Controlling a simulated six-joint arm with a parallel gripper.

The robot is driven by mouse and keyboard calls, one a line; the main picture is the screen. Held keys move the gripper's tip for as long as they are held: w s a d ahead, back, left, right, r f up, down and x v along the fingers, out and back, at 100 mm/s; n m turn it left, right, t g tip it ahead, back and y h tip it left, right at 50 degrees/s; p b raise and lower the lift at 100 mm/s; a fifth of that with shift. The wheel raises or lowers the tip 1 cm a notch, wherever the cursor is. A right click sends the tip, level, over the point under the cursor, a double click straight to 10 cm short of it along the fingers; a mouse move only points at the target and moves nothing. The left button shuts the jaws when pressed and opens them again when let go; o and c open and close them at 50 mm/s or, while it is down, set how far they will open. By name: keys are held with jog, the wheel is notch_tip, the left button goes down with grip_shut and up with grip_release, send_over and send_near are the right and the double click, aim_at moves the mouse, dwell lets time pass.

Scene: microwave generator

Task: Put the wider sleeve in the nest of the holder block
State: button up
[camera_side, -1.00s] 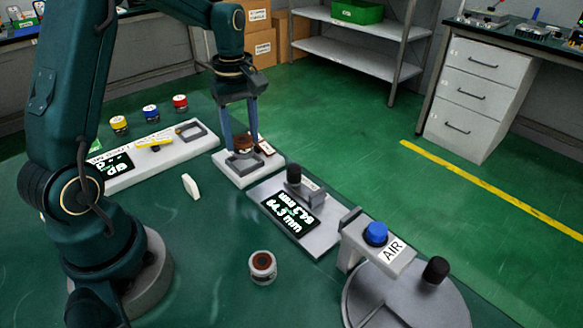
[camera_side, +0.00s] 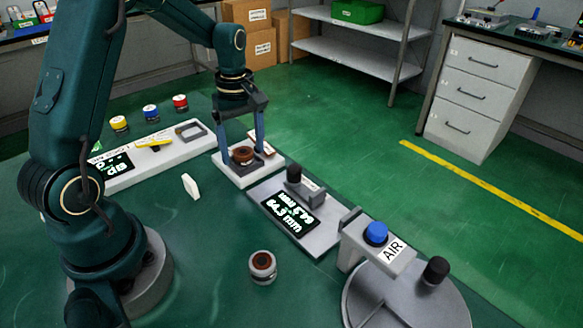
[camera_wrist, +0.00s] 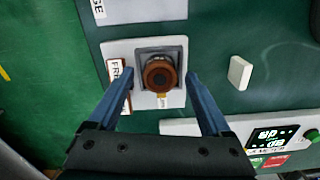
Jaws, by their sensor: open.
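A sleeve with a brown ring top (camera_side: 243,155) sits in the square grey nest of the holder block (camera_side: 228,170). It looks upright, and in the wrist view the sleeve (camera_wrist: 159,75) lies within the nest's grey frame on the pale block (camera_wrist: 112,50). My gripper (camera_side: 242,151) is open, its blue fingers on either side of the sleeve with gaps, as the wrist view also shows (camera_wrist: 160,82). A second, grey sleeve with a brown top (camera_side: 262,266) stands on the green table. I cannot tell from size alone which is wider.
A gauge with a display (camera_side: 290,212) and black knob stands right of the block. An AIR station with a blue button (camera_side: 375,233) is beyond it. A white upright piece (camera_side: 190,186) and a long pale panel (camera_side: 150,160) lie left. The front table is mostly clear.

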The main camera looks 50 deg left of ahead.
aim_at(244, 151)
notch_tip(244, 151, up, 11)
jog(key=s+d+m+t, duration=0.5)
jog(key=s+d+m, duration=0.8)
jog(key=m, duration=0.3)
jog(key=shift+r+t, duration=0.25)
jog(key=shift+t, duration=0.05)
